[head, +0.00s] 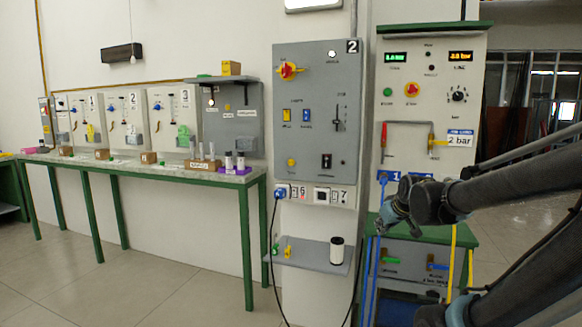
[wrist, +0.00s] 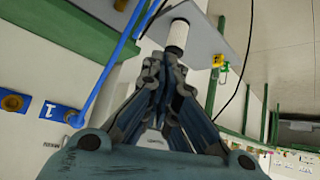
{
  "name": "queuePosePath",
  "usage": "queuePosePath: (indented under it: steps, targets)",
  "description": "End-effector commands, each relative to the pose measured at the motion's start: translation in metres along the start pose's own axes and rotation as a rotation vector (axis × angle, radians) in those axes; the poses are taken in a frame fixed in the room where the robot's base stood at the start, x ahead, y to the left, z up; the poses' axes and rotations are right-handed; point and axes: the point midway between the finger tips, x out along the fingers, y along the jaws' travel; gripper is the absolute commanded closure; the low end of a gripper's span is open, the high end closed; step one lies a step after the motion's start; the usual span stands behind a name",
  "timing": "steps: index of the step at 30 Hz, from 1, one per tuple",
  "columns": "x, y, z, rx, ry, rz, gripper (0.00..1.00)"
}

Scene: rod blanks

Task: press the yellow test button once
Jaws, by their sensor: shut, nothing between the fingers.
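A round yellow button (head: 291,162) sits low on the left of the grey cabinet (head: 330,130) marked 2. Its label is too small to read. My gripper (head: 381,224) is in front of the right-hand test bench, right of the grey cabinet and lower than the yellow button, apart from it. In the wrist view my gripper's fingers (wrist: 162,70) are together and empty. The yellow button is not visible in the wrist view.
A shelf (head: 308,256) below the cabinet holds a white cylinder (head: 337,250), also in the wrist view (wrist: 178,36). A blue hose (head: 369,275) hangs beside my gripper. The cabinet also carries a red-yellow rotary switch (head: 288,70) and rocker switches. Floor at left is clear.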

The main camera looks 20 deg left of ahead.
Motion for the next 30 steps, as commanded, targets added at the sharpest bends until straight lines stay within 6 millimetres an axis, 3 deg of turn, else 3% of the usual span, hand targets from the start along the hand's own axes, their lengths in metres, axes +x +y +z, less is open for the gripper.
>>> queuePosePath:
  steps: [1, 6, 15, 24, 30]
  targets:
    - [0.008, -0.007, -0.023, -0.033, 0.047, -0.011, 1.00]
    - [0.032, -0.032, -0.095, -0.136, 0.221, -0.035, 1.00]
    - [0.064, -0.093, -0.208, -0.280, 0.528, -0.050, 1.00]
    - [0.085, -0.168, -0.290, -0.365, 0.824, -0.027, 1.00]
    - [0.092, -0.220, -0.323, -0.388, 0.998, 0.008, 1.00]
